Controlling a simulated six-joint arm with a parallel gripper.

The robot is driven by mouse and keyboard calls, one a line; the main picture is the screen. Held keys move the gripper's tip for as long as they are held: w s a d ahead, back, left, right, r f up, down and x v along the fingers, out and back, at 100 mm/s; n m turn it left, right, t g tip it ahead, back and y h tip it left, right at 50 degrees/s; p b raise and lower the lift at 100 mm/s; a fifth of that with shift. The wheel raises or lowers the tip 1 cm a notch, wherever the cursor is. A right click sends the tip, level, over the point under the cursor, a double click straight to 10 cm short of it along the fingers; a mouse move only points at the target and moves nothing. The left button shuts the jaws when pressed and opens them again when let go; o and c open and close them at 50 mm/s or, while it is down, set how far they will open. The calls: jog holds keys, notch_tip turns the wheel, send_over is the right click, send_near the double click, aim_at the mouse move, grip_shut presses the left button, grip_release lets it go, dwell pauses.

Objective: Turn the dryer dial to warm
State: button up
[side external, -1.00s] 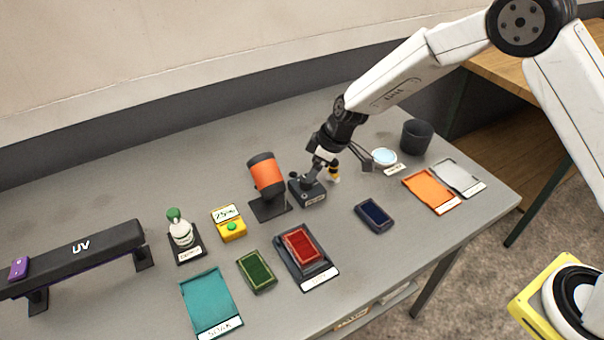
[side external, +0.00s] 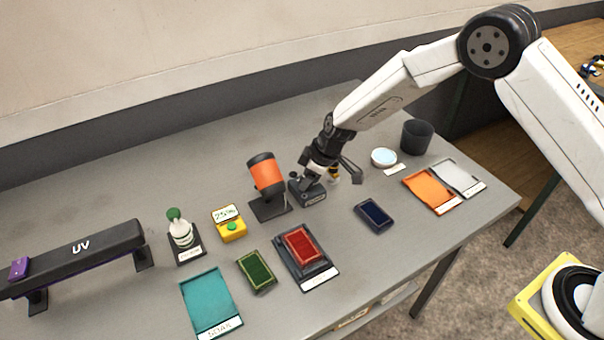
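The orange and black dryer (side external: 266,174) stands on a dark base near the middle of the table. Beside it on the right is a small dark control box (side external: 313,200) with a light label on its front. The dial on top of the box is mostly hidden by my gripper and cannot be made out clearly. My gripper (side external: 331,180) is low, at the right side of the box. Its fingers are spread, one over the box and one out to the right. Nothing shows held in it. I cannot tell whether the left finger touches the dial.
A small yellow item (side external: 333,174) shows partly behind my gripper. A red rug in a dark tray (side external: 322,272) lies in front, with a navy piece (side external: 374,216) to the right. A white dish (side external: 384,157) and dark cup (side external: 417,137) stand behind right. The back left is clear.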

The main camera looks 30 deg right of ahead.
grip_shut()
